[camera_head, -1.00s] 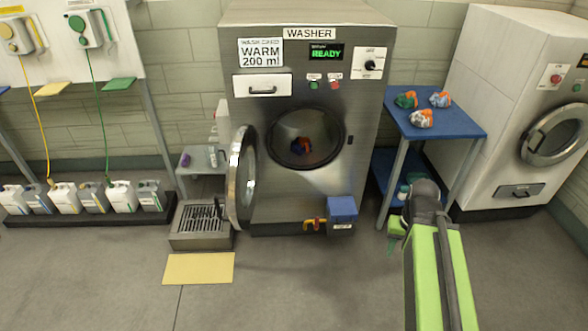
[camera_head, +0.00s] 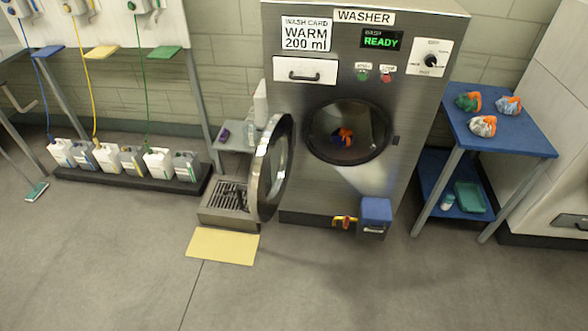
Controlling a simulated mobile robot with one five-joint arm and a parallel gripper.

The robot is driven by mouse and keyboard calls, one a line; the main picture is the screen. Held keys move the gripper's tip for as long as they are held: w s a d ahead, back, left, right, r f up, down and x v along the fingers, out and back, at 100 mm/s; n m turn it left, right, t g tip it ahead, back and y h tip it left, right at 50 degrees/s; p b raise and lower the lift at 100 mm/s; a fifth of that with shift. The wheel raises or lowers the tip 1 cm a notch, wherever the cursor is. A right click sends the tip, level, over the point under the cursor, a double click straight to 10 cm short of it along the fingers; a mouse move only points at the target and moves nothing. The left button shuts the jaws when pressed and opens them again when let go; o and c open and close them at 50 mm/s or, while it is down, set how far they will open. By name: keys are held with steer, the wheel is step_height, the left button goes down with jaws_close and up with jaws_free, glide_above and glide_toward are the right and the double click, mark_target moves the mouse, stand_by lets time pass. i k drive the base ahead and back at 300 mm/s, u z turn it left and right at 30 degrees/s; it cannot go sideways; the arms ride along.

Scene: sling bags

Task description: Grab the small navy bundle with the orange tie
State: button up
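A small dark navy and orange bundle (camera_head: 343,137) lies inside the drum of the washer (camera_head: 300,190), seen through its open round mouth. The bundle is small in the picture, so its tie is hard to make out. Three other bundles with orange parts lie on the blue table at the right: a green one (camera_head: 468,101), a blue-grey one (camera_head: 508,105) and a whitish one (camera_head: 482,126). My gripper is not in view.
The washer's round door (camera_head: 272,168) stands open at the left of its mouth. A blue box (camera_head: 376,212) sits low at the washer's front. The blue table (camera_head: 530,140) stands to the right. A yellow mat (camera_head: 222,246) lies on the floor. The floor in front is clear.

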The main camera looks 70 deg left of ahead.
mark_target(341, 137)
steer(key=z, duration=0.1)
steer(key=k, duration=2.4)
steer(key=u, duration=1.9)
steer(key=i, duration=1)
steer(key=z, duration=0.1)
